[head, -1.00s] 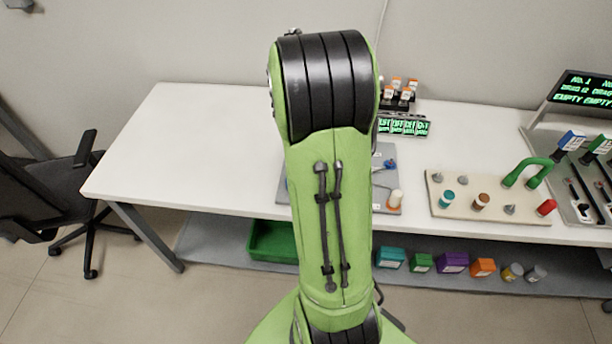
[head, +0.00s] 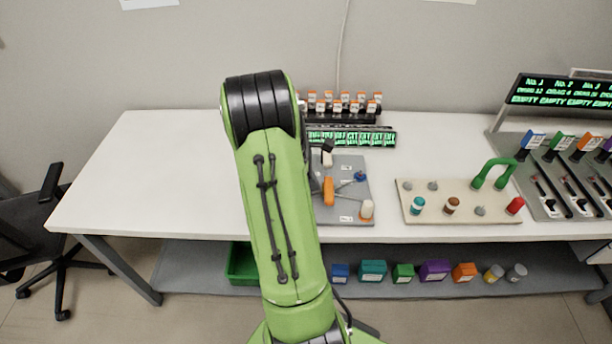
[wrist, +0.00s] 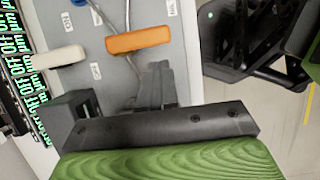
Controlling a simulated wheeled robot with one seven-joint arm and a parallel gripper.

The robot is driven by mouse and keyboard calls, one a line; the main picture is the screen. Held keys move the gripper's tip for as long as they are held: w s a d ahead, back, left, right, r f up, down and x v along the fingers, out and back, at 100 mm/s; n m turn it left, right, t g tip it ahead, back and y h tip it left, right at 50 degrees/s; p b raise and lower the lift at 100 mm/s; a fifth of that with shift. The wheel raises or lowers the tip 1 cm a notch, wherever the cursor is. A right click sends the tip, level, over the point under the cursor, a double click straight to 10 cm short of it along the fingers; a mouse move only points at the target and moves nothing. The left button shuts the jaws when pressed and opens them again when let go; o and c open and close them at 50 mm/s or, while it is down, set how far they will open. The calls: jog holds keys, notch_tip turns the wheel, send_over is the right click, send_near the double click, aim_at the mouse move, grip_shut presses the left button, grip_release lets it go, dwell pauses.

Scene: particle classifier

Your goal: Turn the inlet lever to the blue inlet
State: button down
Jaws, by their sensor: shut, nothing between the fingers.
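A grey panel (head: 350,214) lies on the white table, partly behind my green arm in the head view. It carries an orange handle (head: 328,190), a blue part (head: 360,176) and a white handle (head: 367,210). I cannot tell for sure which handle is the inlet lever. The wrist view shows the panel (wrist: 120,76) with the orange handle (wrist: 138,40) and a white handle (wrist: 45,57). My gripper (wrist: 160,72) is shut and empty, just below the orange handle in that view, with no clear contact. The head view hides it behind my arm.
Lit green displays (head: 350,138) and several orange-capped bottles (head: 340,103) stand behind the panel. A beige board (head: 460,214) with pegs and a green arch (head: 492,172) is to the right, beside a dispenser rack (head: 560,190). The table's left part is clear.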

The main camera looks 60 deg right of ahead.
aim_at(329, 192)
jog(key=x, duration=0.4)
jog(key=shift+b, duration=0.35)
